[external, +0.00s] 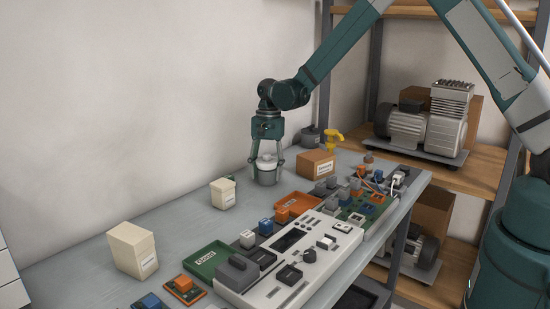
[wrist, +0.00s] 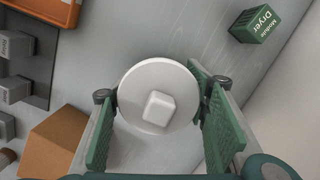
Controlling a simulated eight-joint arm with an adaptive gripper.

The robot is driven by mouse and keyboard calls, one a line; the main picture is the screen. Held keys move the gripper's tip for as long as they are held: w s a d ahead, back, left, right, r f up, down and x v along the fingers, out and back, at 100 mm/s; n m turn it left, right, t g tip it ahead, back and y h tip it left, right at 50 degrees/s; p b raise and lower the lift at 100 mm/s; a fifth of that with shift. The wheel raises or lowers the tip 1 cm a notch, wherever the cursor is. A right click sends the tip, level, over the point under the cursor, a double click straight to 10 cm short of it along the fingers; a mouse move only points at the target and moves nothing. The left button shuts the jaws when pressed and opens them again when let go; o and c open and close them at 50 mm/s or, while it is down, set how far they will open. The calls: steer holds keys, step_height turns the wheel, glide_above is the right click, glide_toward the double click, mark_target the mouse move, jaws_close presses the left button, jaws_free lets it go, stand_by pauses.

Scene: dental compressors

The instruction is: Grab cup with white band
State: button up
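The cup (external: 266,174) stands upright on the grey bench near the wall, with a pale lid and a grey body. In the wrist view its round white lid (wrist: 137,84) with a square knob fills the middle; the lid hides the body, and I cannot make out the band. My gripper (external: 267,163) points straight down over the cup, with a finger on each side. In the wrist view my gripper (wrist: 156,95) has its green pads spread at the left and right edges of the lid. The fingers look open, very close to the cup; firm contact does not show.
A brown box (external: 315,165) stands close to the cup's right. A small cream box (external: 223,194) is at its left front, and a larger one (external: 132,250) is farther forward. A white control panel (external: 298,262) and several modules crowd the bench's right side.

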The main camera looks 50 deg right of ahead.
mark_target(266, 155)
steer(key=shift+c, duration=1)
steer(key=shift+r, duration=0.1)
steer(key=shift+r, duration=4.9)
